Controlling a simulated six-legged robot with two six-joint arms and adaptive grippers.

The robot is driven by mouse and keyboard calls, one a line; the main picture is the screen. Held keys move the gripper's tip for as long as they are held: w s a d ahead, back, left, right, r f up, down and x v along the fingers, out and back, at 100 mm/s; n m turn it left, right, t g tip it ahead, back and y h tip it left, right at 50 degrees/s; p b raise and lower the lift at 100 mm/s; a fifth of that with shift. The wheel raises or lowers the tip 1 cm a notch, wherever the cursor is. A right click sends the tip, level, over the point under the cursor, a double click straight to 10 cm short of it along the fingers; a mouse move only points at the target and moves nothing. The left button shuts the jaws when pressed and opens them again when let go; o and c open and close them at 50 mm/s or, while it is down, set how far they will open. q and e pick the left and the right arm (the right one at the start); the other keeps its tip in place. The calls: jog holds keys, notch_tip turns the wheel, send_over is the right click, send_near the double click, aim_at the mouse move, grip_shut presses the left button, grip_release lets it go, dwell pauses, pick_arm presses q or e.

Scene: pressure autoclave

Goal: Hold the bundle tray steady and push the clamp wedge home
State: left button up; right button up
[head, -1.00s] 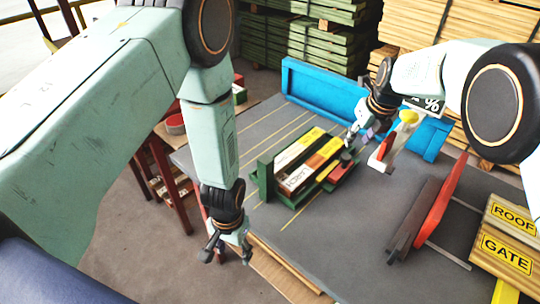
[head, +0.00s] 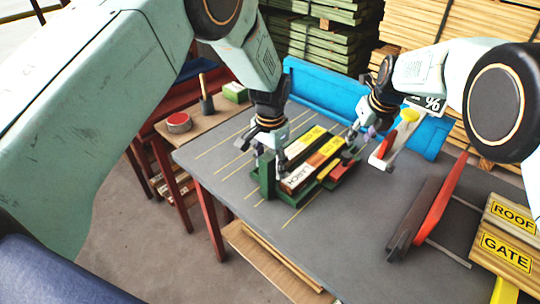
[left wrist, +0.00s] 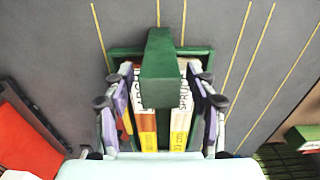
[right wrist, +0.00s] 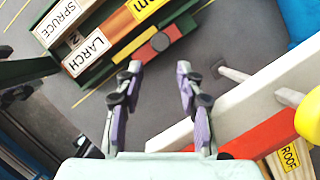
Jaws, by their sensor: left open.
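The green bundle tray (head: 266,178) stands on the grey bench, holding labelled timber bars (head: 300,174). My left gripper (head: 264,156) is open over the tray's left end. In the left wrist view its fingers lie either side of the tray's upright green end block (left wrist: 158,68), and I cannot tell whether they touch the tray. The red clamp wedge (right wrist: 146,54) with a dark round knob is at the tray's side; it also shows in the head view (head: 340,172). My right gripper (right wrist: 159,72) is open and empty, its fingertips just short of the wedge.
A blue rail (head: 325,98) runs along the back of the bench. A white and red piece with a yellow knob (head: 410,115) stands right of the tray. A red and dark long piece (head: 436,212) and ROOF and GATE signs (head: 506,254) lie further right.

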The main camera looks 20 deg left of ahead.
pick_arm(q)
jog(key=f, duration=0.4)
jog(key=shift+w, duration=0.2)
jog(key=shift+f, duration=0.2)
jog(key=shift+s+f, duration=0.1)
jog(key=shift+f, duration=0.05)
jog(key=c, duration=0.4)
grip_shut()
pick_arm(e)
jog(key=shift+w, duration=0.1)
jog(key=shift+c, duration=0.3)
